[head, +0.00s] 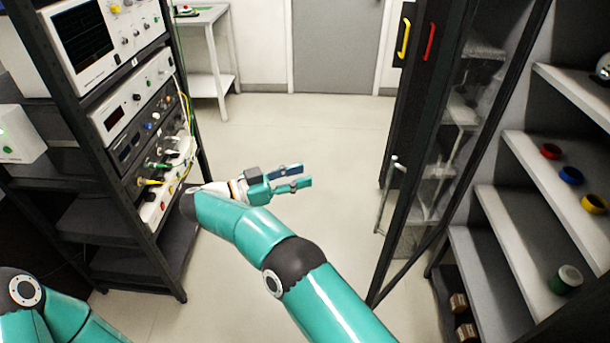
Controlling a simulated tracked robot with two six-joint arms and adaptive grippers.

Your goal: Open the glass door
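The glass door (458,140) stands at the right, a tall clear pane in a black frame. Shelves show through or reflect in it.
A black rack (150,235) with instruments and cables stands close at the left. Open shelves (515,235) with coloured rolls stand at the right. A yellow handle (403,38) and a red handle (429,42) are on dark panels behind. The middle floor (320,125) is clear.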

